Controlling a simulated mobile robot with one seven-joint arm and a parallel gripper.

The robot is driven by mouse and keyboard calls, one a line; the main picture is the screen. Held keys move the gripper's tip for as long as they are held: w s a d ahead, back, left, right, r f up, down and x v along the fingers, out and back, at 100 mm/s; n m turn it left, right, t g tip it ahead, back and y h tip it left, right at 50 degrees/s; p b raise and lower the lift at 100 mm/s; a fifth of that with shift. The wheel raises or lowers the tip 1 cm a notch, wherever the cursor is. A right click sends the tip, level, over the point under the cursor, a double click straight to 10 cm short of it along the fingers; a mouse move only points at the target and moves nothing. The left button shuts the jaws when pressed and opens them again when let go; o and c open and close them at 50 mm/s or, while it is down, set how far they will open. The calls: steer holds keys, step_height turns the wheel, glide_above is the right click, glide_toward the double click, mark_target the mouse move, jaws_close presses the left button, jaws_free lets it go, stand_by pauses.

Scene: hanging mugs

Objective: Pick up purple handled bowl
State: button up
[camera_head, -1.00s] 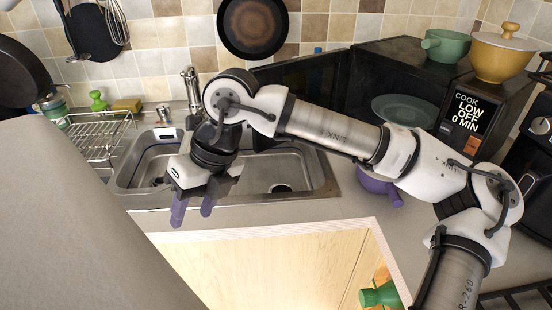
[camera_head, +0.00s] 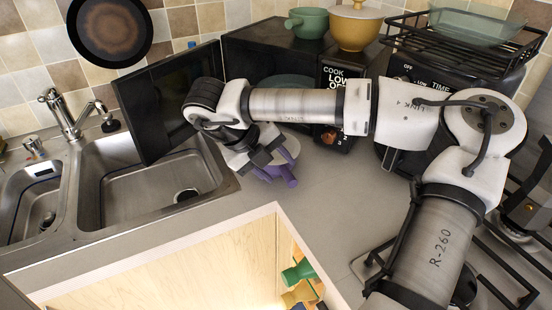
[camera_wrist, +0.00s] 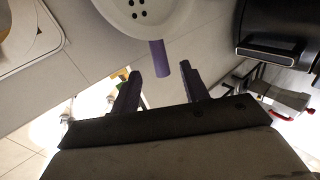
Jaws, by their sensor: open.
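The purple handled bowl (camera_head: 289,149) stands on the counter in front of the microwave, partly hidden by my arm and gripper. Its purple handle (camera_head: 291,181) points toward the front right. In the wrist view the bowl (camera_wrist: 170,15) shows a pale inside with several dark holes, cut off by the top edge. There the handle (camera_wrist: 159,60) points down toward the gap between my fingers. My gripper (camera_wrist: 162,75) is open and empty, with one finger on each side of the handle's line.
A double sink (camera_head: 150,185) with a tap lies to the left. The open black microwave door (camera_head: 165,100) stands close behind my wrist. A green pot (camera_head: 307,22) and a yellow pot (camera_head: 355,25) stand on the microwave. Free counter (camera_head: 335,205) lies right of the bowl.

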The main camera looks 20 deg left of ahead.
mark_target(288, 177)
steer(key=p+x, duration=0.1)
steer(key=x, duration=0.1)
steer(key=p+x, duration=0.1)
steer(key=x, duration=0.2)
steer(key=shift+d+f+p, duration=0.2)
steer(key=shift+d+p, duration=0.15)
steer(key=shift+d, duration=0.1)
steer(key=shift+f, duration=0.25)
jaws_close()
